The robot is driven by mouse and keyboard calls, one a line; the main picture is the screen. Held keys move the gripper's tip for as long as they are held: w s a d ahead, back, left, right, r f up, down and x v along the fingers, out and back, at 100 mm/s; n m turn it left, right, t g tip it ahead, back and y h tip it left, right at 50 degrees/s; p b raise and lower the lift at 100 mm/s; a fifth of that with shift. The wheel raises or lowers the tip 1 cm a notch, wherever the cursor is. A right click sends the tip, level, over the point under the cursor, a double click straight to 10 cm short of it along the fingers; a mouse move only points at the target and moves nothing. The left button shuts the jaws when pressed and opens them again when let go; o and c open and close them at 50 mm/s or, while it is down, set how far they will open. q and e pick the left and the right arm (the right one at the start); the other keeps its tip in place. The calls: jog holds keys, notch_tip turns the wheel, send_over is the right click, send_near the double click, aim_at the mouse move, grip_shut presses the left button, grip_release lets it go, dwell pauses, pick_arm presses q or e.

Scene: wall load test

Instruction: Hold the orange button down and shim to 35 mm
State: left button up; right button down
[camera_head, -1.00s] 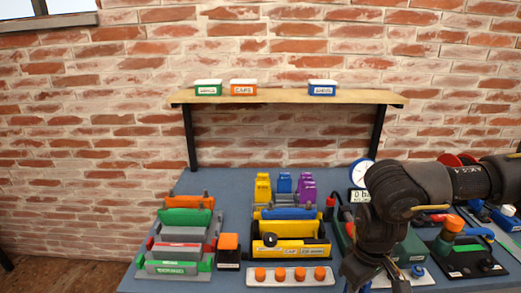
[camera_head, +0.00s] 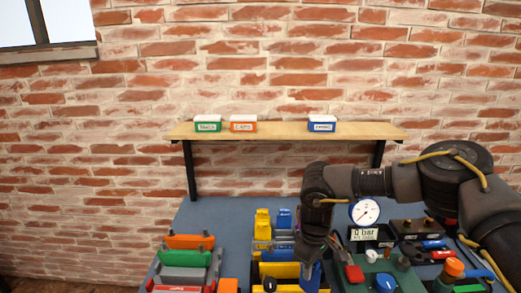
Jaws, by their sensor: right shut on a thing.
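My right gripper (camera_head: 309,262) points down over the yellow fixture (camera_head: 281,270) at the bottom middle. It is shut on a small blue piece (camera_head: 312,277), whose lower end is cut off by the frame edge. A square orange button top (camera_head: 228,286) just shows at the bottom edge, left of the yellow fixture and apart from the gripper. Yellow blocks (camera_head: 262,224) and a blue block (camera_head: 283,218) stand behind the fixture. My right forearm hides what stands to their right. My left gripper is not in view.
A slotted fixture with orange and green bars (camera_head: 187,258) stands at left. A round gauge (camera_head: 365,212), a green unit (camera_head: 384,283) and an orange-capped knob (camera_head: 453,267) stand at right. A shelf (camera_head: 280,131) with three labelled boxes hangs on the brick wall above.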

pick_arm(q)
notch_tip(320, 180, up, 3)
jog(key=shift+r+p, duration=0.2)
jog(key=shift+p, duration=1.05)
pick_arm(e)
jog(key=w+a+r+n, duration=0.4)
jog(key=w+r+n, duration=0.2)
jog(key=w+n, duration=0.2)
jog(key=shift+w+r+n, duration=0.15)
jog(key=shift+w+n, duration=0.25)
jog(key=shift+w, duration=0.25)
pick_arm(q)
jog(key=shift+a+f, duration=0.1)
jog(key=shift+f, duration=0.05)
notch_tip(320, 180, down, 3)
jog(key=b, duration=0.3)
pick_arm(e)
notch_tip(320, 180, down, 5)
